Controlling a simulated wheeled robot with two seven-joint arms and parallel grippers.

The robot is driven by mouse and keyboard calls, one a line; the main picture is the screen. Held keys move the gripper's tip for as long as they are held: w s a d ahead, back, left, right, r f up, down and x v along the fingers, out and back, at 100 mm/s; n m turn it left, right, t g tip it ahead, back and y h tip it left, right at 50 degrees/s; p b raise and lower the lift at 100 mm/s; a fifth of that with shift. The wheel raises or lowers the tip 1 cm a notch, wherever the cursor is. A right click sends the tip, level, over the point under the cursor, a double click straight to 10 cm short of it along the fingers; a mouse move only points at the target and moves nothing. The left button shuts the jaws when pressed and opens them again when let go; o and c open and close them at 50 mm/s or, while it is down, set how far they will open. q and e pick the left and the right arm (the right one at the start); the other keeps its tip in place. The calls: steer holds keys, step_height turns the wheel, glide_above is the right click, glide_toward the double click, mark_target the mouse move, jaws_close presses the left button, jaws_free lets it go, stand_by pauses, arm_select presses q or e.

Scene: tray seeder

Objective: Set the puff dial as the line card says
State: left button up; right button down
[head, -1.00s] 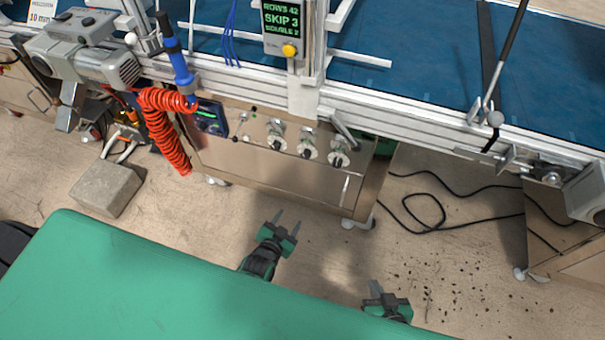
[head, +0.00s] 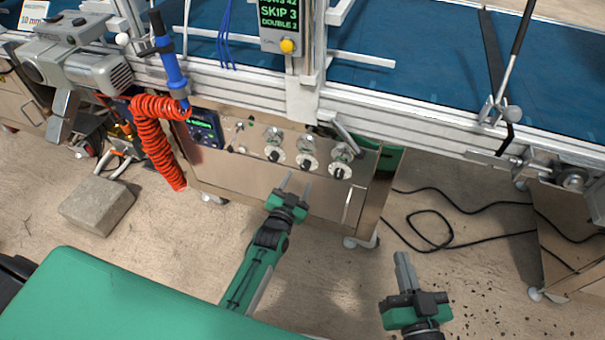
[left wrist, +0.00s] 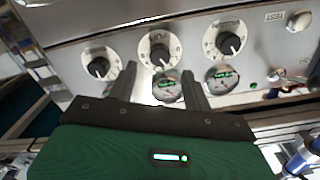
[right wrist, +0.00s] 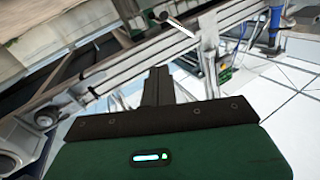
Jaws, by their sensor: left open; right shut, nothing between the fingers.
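Three round white dials with black knobs sit on the steel cabinet front: a left one (head: 274,154), a middle one (head: 307,164) and a right one (head: 340,172). A white card reading "10 mm" (head: 33,17) stands at the top left, partly cut off. My left gripper (head: 298,179) is open and empty just before the dials, apart from them. My right gripper (head: 403,258) is shut and empty, lower right.
Small gauges (left wrist: 167,87) sit by the dials. A red coiled hose (head: 155,140) hangs left of the cabinet. A screen (head: 279,13) reads SKIP 3, DOUBLE 2. A grey block (head: 97,205) and black cable (head: 430,235) lie on the floor.

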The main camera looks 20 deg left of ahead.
mark_target(304, 168)
arm_select(q)
steer(key=w, duration=0.4)
steer(key=shift+b, duration=0.35)
steer(key=shift+w, duration=0.6)
arm_select(e)
steer(key=r+t, duration=0.1)
steer(key=r, duration=0.1)
steer(key=w+d+r+t, duration=0.1)
steer(key=r+t, duration=0.1)
steer(key=r, duration=0.1)
steer(key=shift+w+d+r+t, duration=0.2)
steer(key=shift+d+r+t, duration=0.1)
arm_select(q)
steer(key=shift+c, duration=0.2)
steer(key=c, duration=0.9)
